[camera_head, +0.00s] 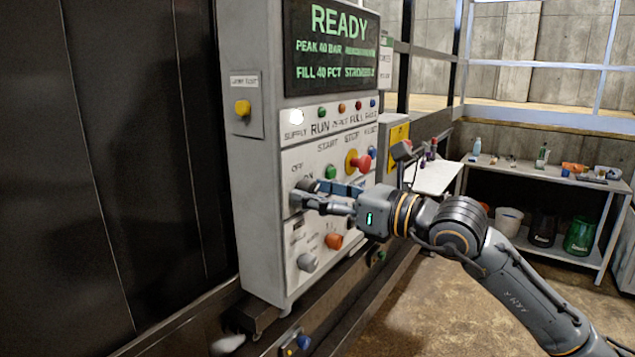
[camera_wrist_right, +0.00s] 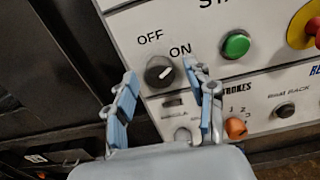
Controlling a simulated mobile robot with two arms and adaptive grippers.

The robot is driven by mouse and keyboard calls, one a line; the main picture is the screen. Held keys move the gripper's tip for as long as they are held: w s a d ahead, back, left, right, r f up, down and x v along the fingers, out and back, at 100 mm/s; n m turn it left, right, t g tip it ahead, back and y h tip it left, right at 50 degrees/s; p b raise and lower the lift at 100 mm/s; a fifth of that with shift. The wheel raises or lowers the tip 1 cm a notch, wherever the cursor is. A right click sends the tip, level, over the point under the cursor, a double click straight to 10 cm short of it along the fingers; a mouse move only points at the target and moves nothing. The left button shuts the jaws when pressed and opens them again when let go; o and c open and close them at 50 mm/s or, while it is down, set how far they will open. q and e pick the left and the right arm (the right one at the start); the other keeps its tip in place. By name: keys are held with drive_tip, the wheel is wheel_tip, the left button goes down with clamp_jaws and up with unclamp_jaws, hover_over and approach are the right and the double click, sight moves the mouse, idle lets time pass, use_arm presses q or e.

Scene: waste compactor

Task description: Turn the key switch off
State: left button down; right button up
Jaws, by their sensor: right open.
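The key switch (camera_wrist_right: 159,72) is a round dark knob on the pale control panel (camera_head: 305,150), between the OFF and ON labels. Its white mark points up and right, toward ON. My right gripper (camera_wrist_right: 160,84) is open, with one blue-padded finger to each side of the knob in the wrist view. I cannot tell whether either finger touches it. In the head view my right gripper (camera_head: 309,193) is at the panel's lower left and largely hides the switch. My left gripper is not in view.
A green button (camera_wrist_right: 236,44) and a red mushroom button (camera_head: 357,161) on a yellow base are right of the switch. An orange knob (camera_head: 334,241) and a grey knob (camera_head: 307,262) sit below. The display (camera_head: 335,45) reads READY. A shelf unit (camera_head: 540,175) stands at right.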

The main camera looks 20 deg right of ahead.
drive_tip(key=shift+w+a, duration=0.1)
drive_tip(key=shift+w, duration=0.05)
drive_tip(key=shift+c, duration=0.2)
clamp_jaws()
